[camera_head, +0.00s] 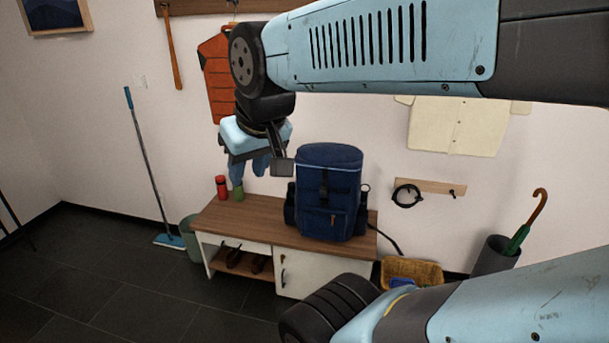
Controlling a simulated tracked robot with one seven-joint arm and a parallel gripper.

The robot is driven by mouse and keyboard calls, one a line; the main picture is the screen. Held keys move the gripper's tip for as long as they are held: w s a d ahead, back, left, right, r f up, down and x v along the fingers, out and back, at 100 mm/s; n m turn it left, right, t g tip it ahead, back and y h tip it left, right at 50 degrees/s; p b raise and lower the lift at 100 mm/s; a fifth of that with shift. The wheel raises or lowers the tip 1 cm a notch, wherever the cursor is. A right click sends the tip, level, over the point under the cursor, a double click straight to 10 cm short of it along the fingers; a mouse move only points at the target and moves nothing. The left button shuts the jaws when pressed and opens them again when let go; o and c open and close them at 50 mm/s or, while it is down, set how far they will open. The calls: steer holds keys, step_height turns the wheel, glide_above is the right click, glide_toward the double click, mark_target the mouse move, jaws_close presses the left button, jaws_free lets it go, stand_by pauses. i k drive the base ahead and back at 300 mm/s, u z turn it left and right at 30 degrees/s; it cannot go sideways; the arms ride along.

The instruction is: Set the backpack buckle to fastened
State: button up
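A dark blue backpack (345,172) stands upright on a wooden-topped bench. A dark strap with a small black buckle (323,193) runs down the middle of its front. The buckle is too small to tell whether it is fastened or open. My gripper (254,168) hangs pointing down to the left of the backpack, above the left part of the bench. It appears apart from the backpack and the buckle. Its fingers are small and hard to separate from what is behind, so I cannot tell whether they are open or shut.
The bench (230,217) also bears a red bottle (221,187) and a green item (239,193) at the left. A mop (150,165) leans at left. A yellow basket (425,270) and an umbrella stand (494,257) are at right.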

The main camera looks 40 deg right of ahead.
mark_target(324, 189)
steer(key=k, duration=0.65)
steer(key=z, duration=0.55)
steer(key=i, duration=1.2)
steer(key=z, duration=0.05)
